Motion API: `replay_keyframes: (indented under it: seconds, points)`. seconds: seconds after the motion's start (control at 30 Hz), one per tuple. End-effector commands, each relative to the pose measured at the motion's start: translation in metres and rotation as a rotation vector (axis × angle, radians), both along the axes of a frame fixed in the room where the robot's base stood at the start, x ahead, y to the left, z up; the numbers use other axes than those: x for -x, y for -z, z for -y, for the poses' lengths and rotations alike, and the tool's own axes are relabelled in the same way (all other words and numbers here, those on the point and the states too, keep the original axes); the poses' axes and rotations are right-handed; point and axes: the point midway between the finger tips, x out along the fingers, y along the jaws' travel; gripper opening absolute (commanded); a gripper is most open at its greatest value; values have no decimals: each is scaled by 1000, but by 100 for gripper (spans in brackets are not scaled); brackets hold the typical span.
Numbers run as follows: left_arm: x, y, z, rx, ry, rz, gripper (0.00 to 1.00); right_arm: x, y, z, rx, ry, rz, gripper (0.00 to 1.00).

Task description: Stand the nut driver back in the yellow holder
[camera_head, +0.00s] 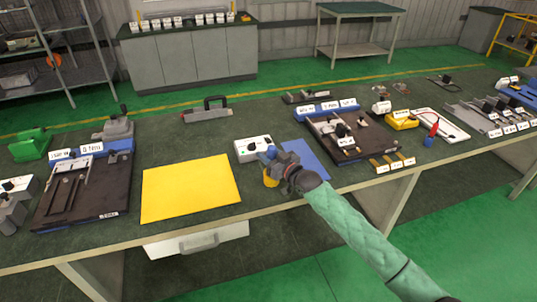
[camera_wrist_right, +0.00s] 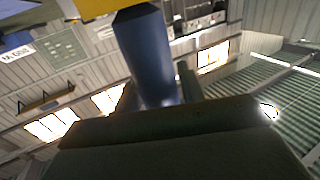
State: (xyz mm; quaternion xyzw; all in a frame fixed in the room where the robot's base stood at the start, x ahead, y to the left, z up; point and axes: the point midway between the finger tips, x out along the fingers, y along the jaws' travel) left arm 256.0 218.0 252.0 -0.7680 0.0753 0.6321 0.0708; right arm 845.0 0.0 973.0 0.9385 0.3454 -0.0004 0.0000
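In the head view my right gripper (camera_head: 274,160) is low over the bench, between the yellow mat and the blue mat. A small yellow holder (camera_head: 271,181) shows just below it, partly covered by the gripper. In the right wrist view a thick blue handle (camera_wrist_right: 148,55), which looks like the nut driver, stands in my right gripper (camera_wrist_right: 165,100). Its dark end overlaps a yellow surface (camera_wrist_right: 90,8) at the top edge, apparently the holder. Whether the driver is inside the holder or only near it, I cannot tell. The driver's shaft is hidden. My left gripper is out of view.
A yellow mat (camera_head: 190,187) lies left of the gripper and a blue mat (camera_head: 305,160) right of it. A white box (camera_head: 253,148) is close behind. Dark fixture boards (camera_head: 86,185) and (camera_head: 350,137) stand on both sides. The bench's front edge is close.

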Motion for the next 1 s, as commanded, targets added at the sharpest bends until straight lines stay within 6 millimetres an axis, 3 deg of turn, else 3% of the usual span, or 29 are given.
replay_keyframes:
  seconds: [0.07, 0.43, 1.0]
  points:
    - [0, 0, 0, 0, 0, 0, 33, 0, -1, 0, 0, 0, 0, 56]
    - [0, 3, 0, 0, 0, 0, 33, 4, 3, 3, 2, 0, -2, 56]
    - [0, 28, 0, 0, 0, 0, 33, 57, 1, 49, 0, 0, 0, 56]
